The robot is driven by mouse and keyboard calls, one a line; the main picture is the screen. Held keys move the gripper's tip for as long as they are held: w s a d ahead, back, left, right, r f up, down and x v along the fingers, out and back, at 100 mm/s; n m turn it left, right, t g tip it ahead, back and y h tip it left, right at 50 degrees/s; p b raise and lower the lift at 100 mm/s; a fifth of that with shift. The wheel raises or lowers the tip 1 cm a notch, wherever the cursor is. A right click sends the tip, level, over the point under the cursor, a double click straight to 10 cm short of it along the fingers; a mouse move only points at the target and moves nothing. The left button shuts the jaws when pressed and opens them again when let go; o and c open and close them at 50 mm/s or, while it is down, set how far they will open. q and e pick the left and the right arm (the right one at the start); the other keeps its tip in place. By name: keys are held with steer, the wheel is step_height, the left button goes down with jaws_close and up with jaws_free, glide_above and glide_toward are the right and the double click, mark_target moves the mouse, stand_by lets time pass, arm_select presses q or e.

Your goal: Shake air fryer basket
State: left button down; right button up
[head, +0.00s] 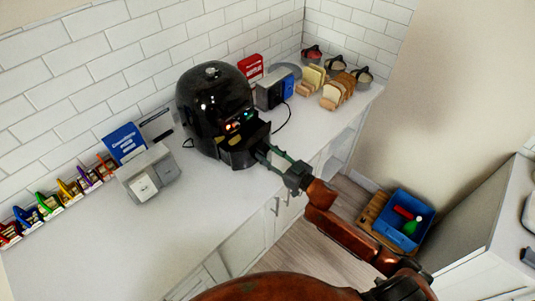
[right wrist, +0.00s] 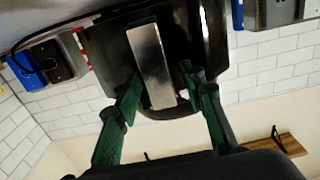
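The black air fryer (head: 212,100) stands on the white counter against the tiled wall. Its basket (head: 246,150) is partly pulled out at the front, with something yellow showing at its open top. My right gripper (head: 268,153) is at the basket's front. In the right wrist view its green fingers (right wrist: 162,88) lie on either side of the basket handle (right wrist: 152,65), which has a silvery face. The fingers appear shut on the handle, though the contact on the right side is dark. My left gripper is not in view.
Left are a grey appliance (head: 148,175), a blue box (head: 125,142) and a row of coloured packets (head: 70,189). A blue bin (head: 407,220) is on the floor. The front-left counter is clear.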

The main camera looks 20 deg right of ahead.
jaws_close()
stand_by(0.5)
steer(key=shift+s, duration=0.1)
